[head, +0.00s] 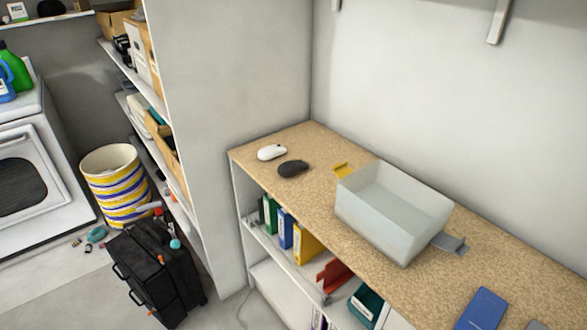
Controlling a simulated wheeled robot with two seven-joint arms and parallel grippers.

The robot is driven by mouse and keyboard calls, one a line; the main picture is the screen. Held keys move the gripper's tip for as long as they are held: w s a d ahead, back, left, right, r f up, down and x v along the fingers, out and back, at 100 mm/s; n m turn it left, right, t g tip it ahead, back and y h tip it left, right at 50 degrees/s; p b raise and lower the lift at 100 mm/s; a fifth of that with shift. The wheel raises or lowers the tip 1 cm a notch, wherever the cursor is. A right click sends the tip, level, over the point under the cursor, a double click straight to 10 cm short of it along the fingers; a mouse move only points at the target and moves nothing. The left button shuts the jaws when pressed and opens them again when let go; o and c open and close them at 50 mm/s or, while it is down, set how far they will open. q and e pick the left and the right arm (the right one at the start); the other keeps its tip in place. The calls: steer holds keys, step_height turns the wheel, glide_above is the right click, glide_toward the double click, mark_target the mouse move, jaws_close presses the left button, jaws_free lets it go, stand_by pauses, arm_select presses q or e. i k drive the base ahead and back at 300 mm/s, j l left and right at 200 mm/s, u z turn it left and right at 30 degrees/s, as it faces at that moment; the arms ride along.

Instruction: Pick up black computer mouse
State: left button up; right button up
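The black computer mouse (293,169) lies on the speckled tan top (320,205) of a low shelf unit, near its left end. A white computer mouse (272,152) lies just behind and to the left of it, with a small gap between them. Nothing covers the black mouse. Neither of my grippers shows in the head view.
A translucent grey bin (392,212) stands right of the mice, with a small yellow item (342,170) beside it. A blue flat item (482,310) lies farther right. A black case (155,270) and striped basket (115,185) stand on the floor left.

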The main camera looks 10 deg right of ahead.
mark_target(288, 168)
steer(key=i+j+z, duration=0.25)
steer(key=j, duration=0.65)
steer(key=i+j+z, duration=0.25)
steer(key=j, duration=0.65)
steer(key=i+j+z, duration=0.2)
steer(key=j, duration=0.75)
steer(key=j+z, duration=0.25)
steer(key=j, duration=0.65)
steer(key=k, duration=0.05)
